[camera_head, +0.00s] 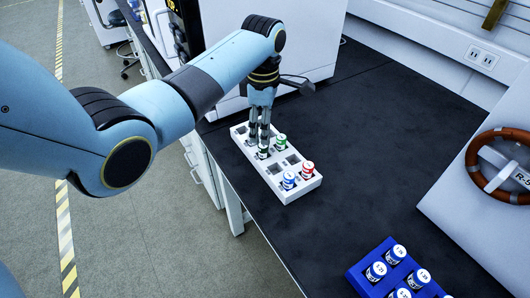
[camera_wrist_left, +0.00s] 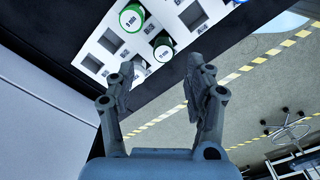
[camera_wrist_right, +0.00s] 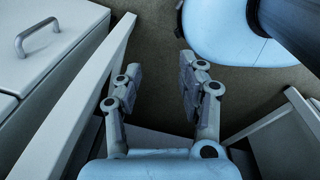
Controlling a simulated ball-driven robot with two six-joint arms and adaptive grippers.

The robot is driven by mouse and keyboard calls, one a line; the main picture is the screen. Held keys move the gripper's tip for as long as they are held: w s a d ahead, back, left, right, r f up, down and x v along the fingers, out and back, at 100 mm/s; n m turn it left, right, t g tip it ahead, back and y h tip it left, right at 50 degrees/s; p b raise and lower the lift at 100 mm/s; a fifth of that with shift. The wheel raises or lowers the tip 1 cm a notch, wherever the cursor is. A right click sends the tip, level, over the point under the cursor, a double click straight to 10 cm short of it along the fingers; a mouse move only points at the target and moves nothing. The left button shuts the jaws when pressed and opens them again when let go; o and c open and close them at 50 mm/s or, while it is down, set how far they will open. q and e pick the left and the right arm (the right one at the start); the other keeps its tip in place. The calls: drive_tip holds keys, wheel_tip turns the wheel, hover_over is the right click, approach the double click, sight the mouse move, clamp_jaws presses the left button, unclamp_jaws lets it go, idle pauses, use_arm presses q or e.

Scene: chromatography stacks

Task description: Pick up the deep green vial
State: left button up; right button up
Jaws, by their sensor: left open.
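The deep green vial (camera_head: 263,151) stands in a slot of the white rack (camera_head: 292,193), near its middle on the near side. My left gripper (camera_head: 259,138) points down over the rack, just behind that vial, with its fingers apart and empty. In the left wrist view a dark-green-rimmed vial (camera_wrist_left: 163,48) lies ahead of the gap between the open fingertips (camera_wrist_left: 162,82). A brighter green vial (camera_head: 281,141) stands beside the deep green one; a green vial also shows there (camera_wrist_left: 132,18). My right gripper (camera_wrist_right: 157,82) is open and empty, away from the rack.
The rack also holds a blue vial (camera_head: 289,180) and a red vial (camera_head: 308,169) at its near end. A blue rack (camera_head: 357,280) with several blue-and-white vials is at the lower right. Black bench top (camera_head: 375,150) lies clear between; a white instrument (camera_head: 318,35) stands behind.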

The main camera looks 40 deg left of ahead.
sight(263, 146)
use_arm(q)
drive_tip(key=f, duration=0.6)
drive_tip(key=shift+s+d+f, duration=0.15)
drive_tip(key=shift+s+f, duration=0.05)
drive_tip(key=shift+f, duration=0.1)
clamp_jaws()
